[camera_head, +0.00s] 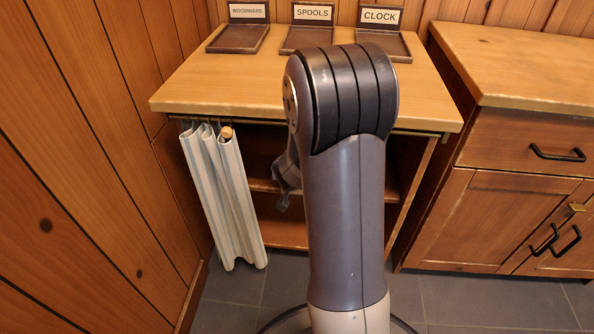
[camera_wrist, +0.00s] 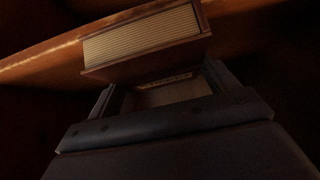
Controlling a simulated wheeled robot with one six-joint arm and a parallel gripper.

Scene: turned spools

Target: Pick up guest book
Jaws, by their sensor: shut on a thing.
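The guest book (camera_wrist: 145,40) shows in the wrist view as a thick block with cream, finely lined page edges and a reddish-brown cover. My gripper (camera_wrist: 160,85) is shut on it; the book extends beyond the fingers, close to a brown wooden board edge. In the head view my gripper (camera_head: 284,188) shows only in part, left of my arm, in the open front of the cabinet. The book is hidden in the head view.
The cabinet (camera_head: 210,85) has a wooden top, a middle shelf (camera_head: 262,185) and a pale curtain (camera_head: 222,200) bunched at its left. Three labelled trays stand on top, including the clock tray (camera_head: 383,45). A drawer cabinet (camera_head: 510,140) stands right.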

